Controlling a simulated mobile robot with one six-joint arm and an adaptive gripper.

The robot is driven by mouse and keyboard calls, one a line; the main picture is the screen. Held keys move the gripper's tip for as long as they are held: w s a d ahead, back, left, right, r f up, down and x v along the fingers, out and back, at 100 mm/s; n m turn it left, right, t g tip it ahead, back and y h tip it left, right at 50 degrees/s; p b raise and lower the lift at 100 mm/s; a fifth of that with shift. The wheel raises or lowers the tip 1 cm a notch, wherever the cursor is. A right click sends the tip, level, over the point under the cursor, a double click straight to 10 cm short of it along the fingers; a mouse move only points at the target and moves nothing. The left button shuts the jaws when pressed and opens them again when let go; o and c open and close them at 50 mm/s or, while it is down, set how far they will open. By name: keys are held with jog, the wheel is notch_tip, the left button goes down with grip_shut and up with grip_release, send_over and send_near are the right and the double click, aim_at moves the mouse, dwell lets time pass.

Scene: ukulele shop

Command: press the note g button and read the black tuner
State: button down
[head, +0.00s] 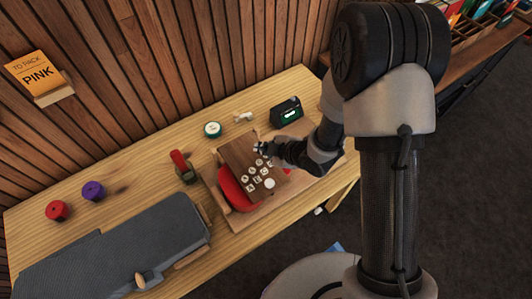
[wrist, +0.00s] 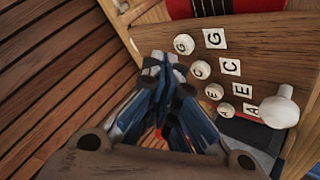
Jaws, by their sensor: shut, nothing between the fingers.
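A wooden button board (head: 238,154) stands on the workbench. In the wrist view it carries a row of round cream buttons: the note G button (wrist: 184,44) at the top, then C (wrist: 200,69), E and A below, each with a white letter label beside it. My gripper (wrist: 160,66) is shut and empty, its tips just left of the G and C buttons; I cannot tell whether they touch. In the head view my gripper (head: 262,148) is over the board's upper right. The black tuner (head: 287,110) stands behind it with a small lit green display, too small to read.
A large white knob (wrist: 280,108) sticks out right of the labels.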

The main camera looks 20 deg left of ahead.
jog(key=shift+f, duration=0.1)
dwell(0.3)
jog(key=shift+f+b, duration=0.3)
jog(key=shift+b, duration=0.25)
jog(key=shift+f+b, duration=0.55)
jog(key=shift+b, duration=0.05)
dwell(0.4)
dwell(0.4)
jog(key=shift+r+p, duration=0.65)
jog(key=shift+r, duration=0.3)
jog(key=shift+r, duration=0.1)
jog(key=shift+r+p, duration=1.8)
jog(key=shift+r, duration=0.65)
